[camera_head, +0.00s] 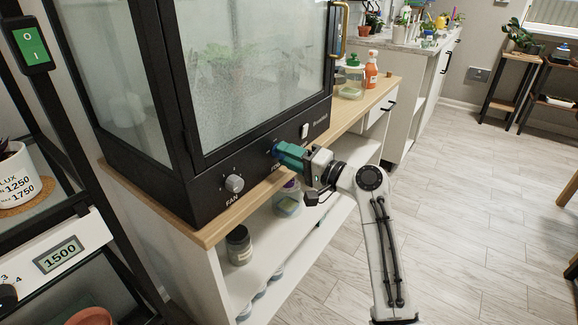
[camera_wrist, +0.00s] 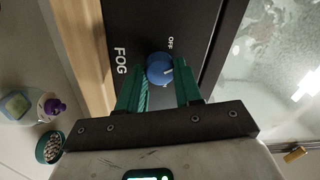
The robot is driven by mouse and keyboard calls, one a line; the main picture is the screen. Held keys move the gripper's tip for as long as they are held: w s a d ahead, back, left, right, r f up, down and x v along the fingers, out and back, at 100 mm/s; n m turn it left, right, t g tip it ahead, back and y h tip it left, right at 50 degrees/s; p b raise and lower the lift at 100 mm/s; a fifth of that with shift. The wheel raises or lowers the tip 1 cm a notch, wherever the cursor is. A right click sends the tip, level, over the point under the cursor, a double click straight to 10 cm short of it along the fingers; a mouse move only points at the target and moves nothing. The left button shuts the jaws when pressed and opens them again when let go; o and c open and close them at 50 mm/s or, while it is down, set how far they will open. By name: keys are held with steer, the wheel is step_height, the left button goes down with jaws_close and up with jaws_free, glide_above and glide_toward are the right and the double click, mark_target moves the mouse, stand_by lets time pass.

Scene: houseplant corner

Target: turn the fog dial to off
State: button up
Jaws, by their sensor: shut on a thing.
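The fog dial is a blue knob (camera_wrist: 160,68) on the black front panel of the glass cabinet, with "FOG" and "OFF" printed beside it in the wrist view. A light pointer mark shows on the knob, turned away from the OFF label as far as I can tell. My gripper (camera_wrist: 161,82) has green fingers, one on each side of the knob, and is shut on it. In the head view my gripper (camera_head: 278,152) reaches the panel from the right, and its fingers hide most of the knob.
A grey fan dial (camera_head: 234,183) is on the same panel to the left, and a white switch (camera_head: 305,130) is to the right. The wooden counter edge (camera_head: 225,225) runs below the panel. Jars stand on the shelf below. An orange spray bottle (camera_head: 371,72) stands farther back.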

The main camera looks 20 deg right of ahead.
steer(key=n+b, duration=0.3)
steer(key=n, duration=0.1)
steer(key=shift+f+n+b, duration=0.3)
steer(key=shift+f+b, duration=0.05)
steer(key=shift+b, duration=0.05)
steer(key=shift+r+n+g+b, duration=0.1)
steer(key=shift+n+g+b, duration=0.2)
steer(key=shift+n+b, duration=1.25)
steer(key=shift+n, duration=0.45)
steer(key=o, duration=1)
steer(key=shift+r, duration=0.15)
steer(key=shift+o, duration=0.2)
steer(key=shift+d, duration=0.1)
steer(key=p+v, duration=0.2)
steer(key=v, duration=0.8)
steer(key=shift+s+d+p, duration=0.2)
steer(key=shift+s+p, duration=0.15)
